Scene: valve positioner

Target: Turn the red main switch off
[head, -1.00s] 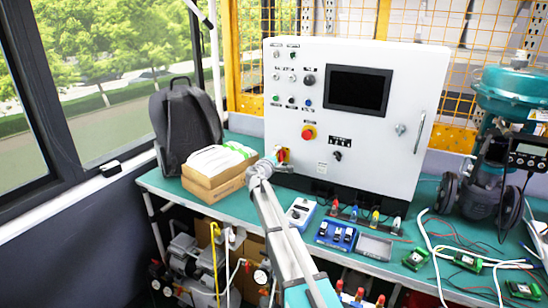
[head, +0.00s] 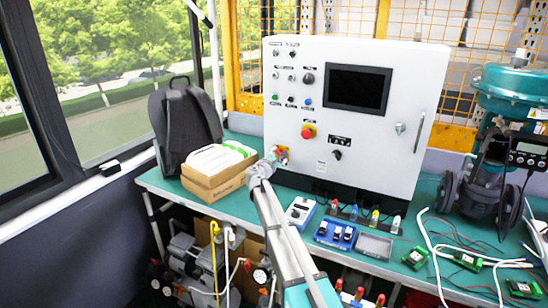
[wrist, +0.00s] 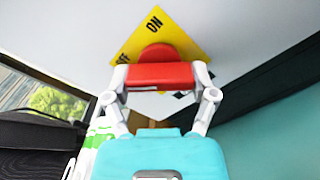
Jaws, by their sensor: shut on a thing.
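The red main switch (wrist: 160,74) has a red handle on a yellow plate (wrist: 177,36), on the white cabinet's front. In the wrist view the plate looks tilted like a diamond. Its "ON" label is above the handle and its "OFF" label, partly covered, is to the left. The handle lies level across that picture. My gripper (wrist: 160,79) is shut on the handle, a finger at each end. In the head view my gripper (head: 270,161) is at the cabinet's lower left corner and covers part of the switch.
The white cabinet (head: 375,150) also carries a red emergency button (head: 308,131) above right of the switch, several small knobs and a dark screen (head: 357,88). A cardboard box (head: 216,178) and a black backpack (head: 185,125) stand close on the left.

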